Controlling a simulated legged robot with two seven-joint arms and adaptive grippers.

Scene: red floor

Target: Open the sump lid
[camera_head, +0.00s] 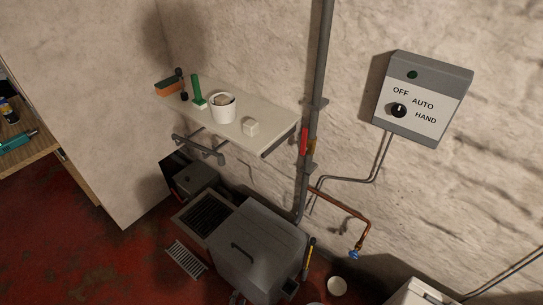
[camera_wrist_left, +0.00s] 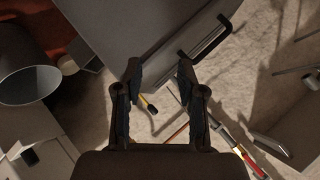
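The grey lid (camera_head: 262,238) with a dark bar handle (camera_head: 242,252) tops a grey box on the floor at the bottom middle of the head view. The lid looks shut. In the left wrist view, a grey panel (camera_wrist_left: 145,25) with a black bar handle (camera_wrist_left: 205,38) shows beyond the fingers; it looks like the same lid. My left gripper (camera_wrist_left: 161,80) is open, its two dark fingers apart with nothing between them. The handle is up and right of the fingertips, not between them. In the head view I cannot clearly make out the left gripper. My right gripper is not seen.
A wall shelf (camera_head: 270,128) holds a white pot (camera_head: 222,110), a brush and small items. A vertical pipe (camera_head: 318,100) and copper pipe (camera_head: 350,210) run beside the box. A loose grate (camera_head: 186,261) lies on the red floor. A control box (camera_head: 423,95) hangs on the right.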

